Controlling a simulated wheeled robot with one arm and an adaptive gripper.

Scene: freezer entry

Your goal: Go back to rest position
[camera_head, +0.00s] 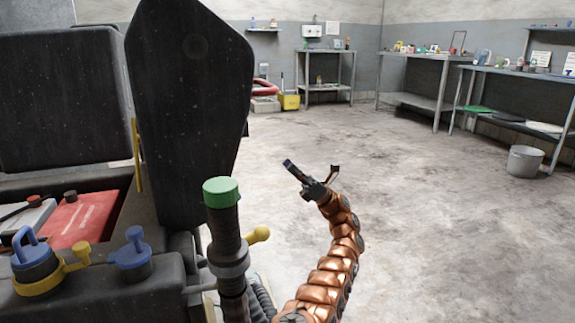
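My gripper (312,180) is at the end of my copper-coloured segmented arm, which rises from the bottom of the view and curves up to the middle. It hangs in the air over open concrete floor. A dark, narrow part points up and left, and a thin part with a reddish edge stands to its right. Nothing can be made out held between them.
A large dark machine fills the left, with an upright black panel (190,90), a red box (85,218), blue caps (132,255) and a green-topped post (221,192). Cluttered metal tables (418,101) line the walls. A grey bucket (524,162) stands right. The middle floor is clear.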

